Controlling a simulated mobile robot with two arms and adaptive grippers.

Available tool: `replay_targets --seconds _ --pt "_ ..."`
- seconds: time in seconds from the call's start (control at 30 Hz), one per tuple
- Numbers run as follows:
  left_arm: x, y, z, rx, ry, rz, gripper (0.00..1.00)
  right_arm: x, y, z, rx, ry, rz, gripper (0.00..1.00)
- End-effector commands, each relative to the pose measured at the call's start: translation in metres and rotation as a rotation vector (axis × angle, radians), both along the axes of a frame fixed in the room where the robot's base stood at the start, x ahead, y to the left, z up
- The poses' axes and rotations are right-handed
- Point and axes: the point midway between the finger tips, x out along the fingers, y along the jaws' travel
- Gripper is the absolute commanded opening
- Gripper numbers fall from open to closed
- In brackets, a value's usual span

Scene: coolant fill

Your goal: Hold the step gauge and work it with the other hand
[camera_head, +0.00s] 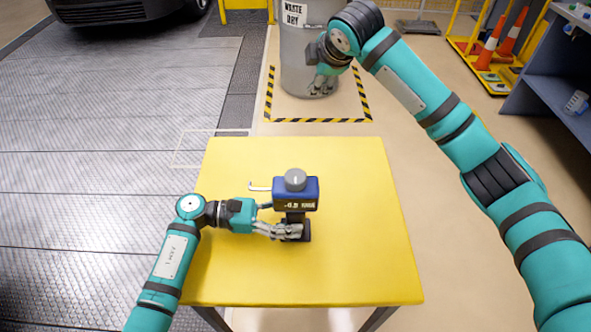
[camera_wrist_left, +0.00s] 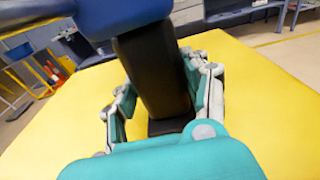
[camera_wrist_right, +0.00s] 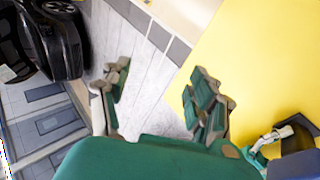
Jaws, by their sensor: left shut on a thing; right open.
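The step gauge (camera_head: 296,196) stands upright on the yellow table, with a blue head, a grey knob on top, a small display on its front and a dark stem and base. A thin pale lever sticks out to its left. My left gripper (camera_head: 290,231) is shut on the gauge's dark stem, just above the base. In the left wrist view the fingers (camera_wrist_left: 160,100) lie on both sides of the stem (camera_wrist_left: 152,70). My right gripper (camera_head: 322,80) is open and empty, raised well beyond the table's far edge, in front of the grey bin in the head view.
The yellow table (camera_head: 350,270) is otherwise bare. Behind it stands a grey waste bin (camera_head: 297,50) inside striped floor tape. Orange cones (camera_head: 490,48) and a blue shelf (camera_head: 555,90) are at the back right. A dark car (camera_head: 110,10) is at the back left.

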Motion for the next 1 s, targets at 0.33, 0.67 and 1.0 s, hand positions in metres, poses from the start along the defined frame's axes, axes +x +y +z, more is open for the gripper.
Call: replay_targets --seconds 0.33,0.67,1.0 --pt "0.000 0.001 -0.001 0.002 0.002 0.000 0.21 -0.147 0.061 0.039 -0.241 0.367 0.411 0.62" --pt "0.000 0.001 -0.001 0.002 0.001 0.000 0.21 -0.225 0.046 0.051 -0.435 0.594 0.578 0.62" --pt "0.000 0.000 -0.001 0.002 0.001 0.000 0.21 -0.231 0.044 0.009 -0.448 0.616 0.589 0.62"
